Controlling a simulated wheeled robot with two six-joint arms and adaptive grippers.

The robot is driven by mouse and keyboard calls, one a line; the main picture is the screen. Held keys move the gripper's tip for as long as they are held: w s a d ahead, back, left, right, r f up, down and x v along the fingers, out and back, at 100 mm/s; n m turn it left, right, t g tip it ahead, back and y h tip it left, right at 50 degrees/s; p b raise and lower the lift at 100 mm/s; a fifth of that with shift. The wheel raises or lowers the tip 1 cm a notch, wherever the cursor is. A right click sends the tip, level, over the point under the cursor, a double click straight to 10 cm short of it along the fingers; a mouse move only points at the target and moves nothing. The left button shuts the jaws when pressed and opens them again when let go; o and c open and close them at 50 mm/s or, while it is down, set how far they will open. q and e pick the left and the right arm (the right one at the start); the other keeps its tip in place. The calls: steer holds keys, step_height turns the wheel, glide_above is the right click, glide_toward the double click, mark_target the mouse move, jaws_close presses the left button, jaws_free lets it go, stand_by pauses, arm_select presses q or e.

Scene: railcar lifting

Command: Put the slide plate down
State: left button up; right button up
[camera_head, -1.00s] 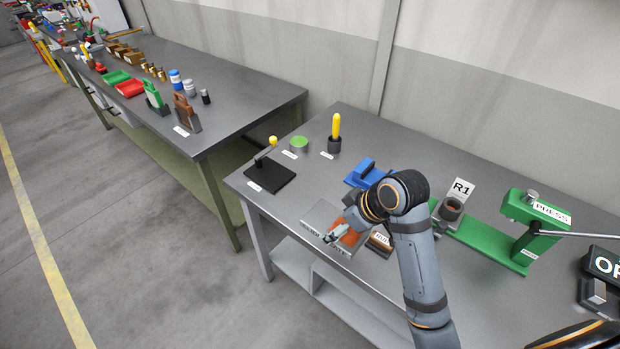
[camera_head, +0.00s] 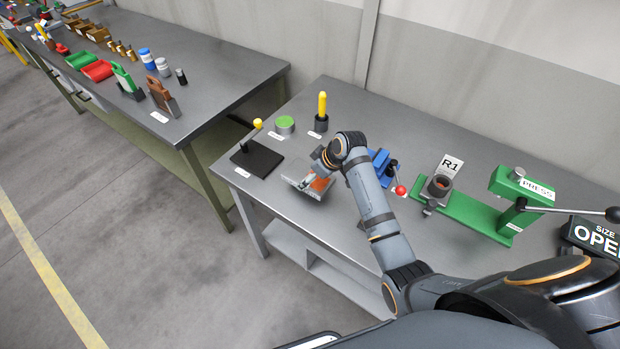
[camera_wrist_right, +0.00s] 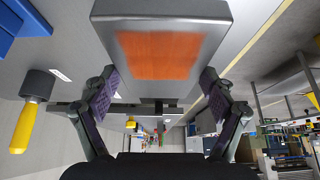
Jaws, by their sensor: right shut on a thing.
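The slide plate is a light grey metal block with an orange-brown patch; in the head view the plate (camera_head: 297,182) is near the left front edge of the near bench. In the right wrist view the plate (camera_wrist_right: 160,91) fills the top middle, between the two fingers. My right gripper (camera_head: 318,172) is shut on it, partly hidden by its own wrist; its fingers also show in the right wrist view (camera_wrist_right: 160,97). I cannot tell whether the plate touches the bench. My left gripper is in neither view.
A black base with a yellow-knobbed lever (camera_head: 257,159) stands left of the plate. A green-topped disc (camera_head: 285,124) and a yellow handle (camera_head: 322,104) stand behind. A blue fixture (camera_head: 383,160), the R1 holder (camera_head: 440,186) and a green press (camera_head: 510,190) stand to the right.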

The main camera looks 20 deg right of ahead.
steer(key=shift+w+f, duration=0.15)
steer(key=shift+f, duration=0.05)
steer(key=f, duration=0.1)
steer(key=f+p, duration=0.1)
steer(key=f, duration=0.1)
steer(key=shift+w, duration=0.35)
steer(key=shift+s+f, duration=0.15)
steer(key=shift+f, duration=0.1)
steer(key=shift+f, duration=0.1)
steer(key=shift+f, duration=0.15)
steer(key=o, duration=1.3)
